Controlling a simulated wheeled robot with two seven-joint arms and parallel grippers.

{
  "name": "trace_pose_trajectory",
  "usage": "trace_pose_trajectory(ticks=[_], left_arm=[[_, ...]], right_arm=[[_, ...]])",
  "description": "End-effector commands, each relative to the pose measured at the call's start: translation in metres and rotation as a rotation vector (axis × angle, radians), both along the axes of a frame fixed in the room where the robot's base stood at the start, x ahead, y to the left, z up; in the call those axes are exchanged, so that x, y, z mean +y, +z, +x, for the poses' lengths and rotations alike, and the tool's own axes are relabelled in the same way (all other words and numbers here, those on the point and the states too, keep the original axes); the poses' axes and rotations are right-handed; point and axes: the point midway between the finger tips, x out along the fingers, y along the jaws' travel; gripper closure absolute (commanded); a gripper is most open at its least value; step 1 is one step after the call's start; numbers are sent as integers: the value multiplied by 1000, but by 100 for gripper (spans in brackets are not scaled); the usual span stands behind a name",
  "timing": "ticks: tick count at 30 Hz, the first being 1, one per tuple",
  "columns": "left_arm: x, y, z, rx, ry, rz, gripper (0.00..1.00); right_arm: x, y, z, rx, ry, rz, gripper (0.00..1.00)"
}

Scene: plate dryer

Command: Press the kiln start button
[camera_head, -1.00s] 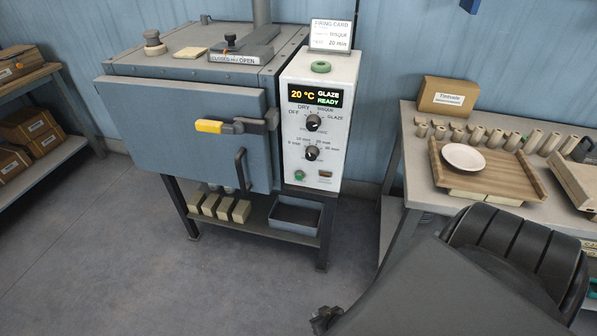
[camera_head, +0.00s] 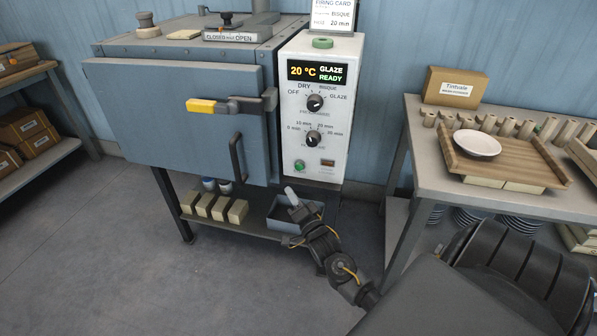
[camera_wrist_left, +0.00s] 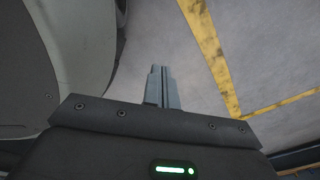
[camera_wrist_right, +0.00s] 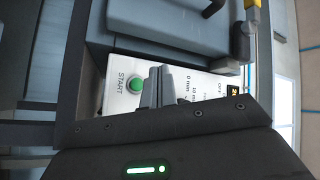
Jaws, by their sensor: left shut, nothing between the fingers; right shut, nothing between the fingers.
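The kiln (camera_head: 175,120) has its door shut, with a yellow-ended latch handle. Its white control panel (camera_head: 334,72) has a display (camera_head: 317,72) reading 20 °C, GLAZE, READY. Two black knobs, program (camera_head: 314,102) and timer (camera_head: 313,139), sit below it. The green start button (camera_head: 300,166) is low on the panel; it shows in the right wrist view (camera_wrist_right: 135,86) beside the word START. My right gripper (camera_head: 291,192) is shut and empty, just below the button and apart from it. My left gripper (camera_wrist_left: 160,70) is shut and empty, over the floor in its wrist view.
A firing card (camera_head: 333,14) on the kiln reads BISQUE. The kiln's lower shelf holds several blocks (camera_head: 220,208) and a grey-blue tray (camera_head: 276,217). A bench at right carries a wooden board (camera_head: 480,168) with a white plate (camera_head: 477,143). Open floor lies in front.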

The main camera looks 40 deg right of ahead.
Motion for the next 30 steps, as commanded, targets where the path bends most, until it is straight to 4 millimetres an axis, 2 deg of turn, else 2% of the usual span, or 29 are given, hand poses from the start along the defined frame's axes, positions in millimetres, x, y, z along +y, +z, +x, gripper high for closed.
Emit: trace_pose_trajectory(ticks=[11,13,20,30], left_arm=[[1,-2,4,2,-1,2,100],[-4,1,17,-12,-1,-4,100],[-21,7,44,-28,5,-21,100],[-43,26,83,-50,14,-42,100]], right_arm=[[-4,-2,3,3,-1,-2,100],[-7,-3,5,3,0,-2,100],[-24,-3,17,4,-2,-3,100],[-48,-3,33,3,-1,-2,100]])
